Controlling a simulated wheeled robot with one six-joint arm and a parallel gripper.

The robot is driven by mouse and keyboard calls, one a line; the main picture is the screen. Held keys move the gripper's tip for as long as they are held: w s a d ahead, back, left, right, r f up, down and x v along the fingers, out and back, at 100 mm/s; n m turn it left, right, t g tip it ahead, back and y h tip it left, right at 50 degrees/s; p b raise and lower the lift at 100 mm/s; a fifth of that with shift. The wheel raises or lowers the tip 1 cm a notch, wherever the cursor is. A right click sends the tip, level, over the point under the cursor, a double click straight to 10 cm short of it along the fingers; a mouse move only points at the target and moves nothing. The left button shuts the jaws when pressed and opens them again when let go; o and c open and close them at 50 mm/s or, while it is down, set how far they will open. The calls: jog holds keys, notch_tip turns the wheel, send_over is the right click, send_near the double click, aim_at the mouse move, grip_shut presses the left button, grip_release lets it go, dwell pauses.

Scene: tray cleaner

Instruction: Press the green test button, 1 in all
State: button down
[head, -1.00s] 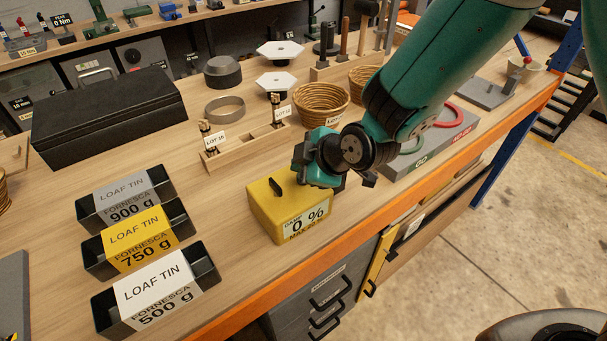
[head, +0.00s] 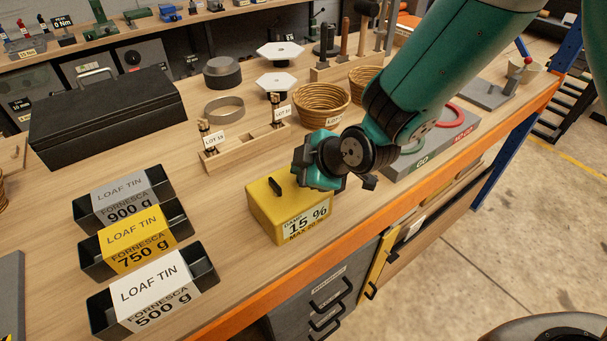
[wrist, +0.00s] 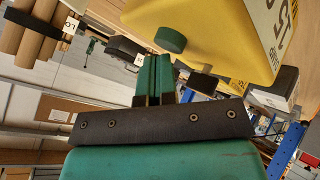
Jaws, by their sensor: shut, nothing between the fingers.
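The green test button (wrist: 171,39) is a round stub on the box in the wrist view. In the head view my gripper hides it. My gripper (head: 318,165) is over the right part of the box. In the wrist view my gripper's closed fingers (wrist: 152,62) are empty, with their tips close beside the button. I cannot tell whether they touch it.
Three loaf tins (head: 152,290) stand to the left of the box. Behind it are a wooden rack with lot tags (head: 240,147) and a wicker basket (head: 321,107). A grey GO/NO-GO tray (head: 440,150) lies to the right. Bare bench lies between tins and box.

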dwell(0.4)
jog(key=shift+r+p, duration=0.5)
jog(key=shift+r, duration=0.35)
jog(key=shift+r+p, duration=1.6)
jog(key=shift+r, duration=0.95)
jog(key=s+d+r+m+g+h+b, duration=0.1)
jog(key=s+d+r+m+g+b, duration=0.2)
jog(key=s, duration=0.8)
jog(key=s+d+r+m+g+h+b, duration=0.1)
jog(key=s+d+r+m+g+b, duration=0.2)
jog(key=s+d+m, duration=0.5)
jog(key=s+d+b, duration=0.1)
jog(key=s+d, duration=0.1)
jog(key=shift+s+d+b, duration=0.3)
jog(key=shift+s, duration=0.05)
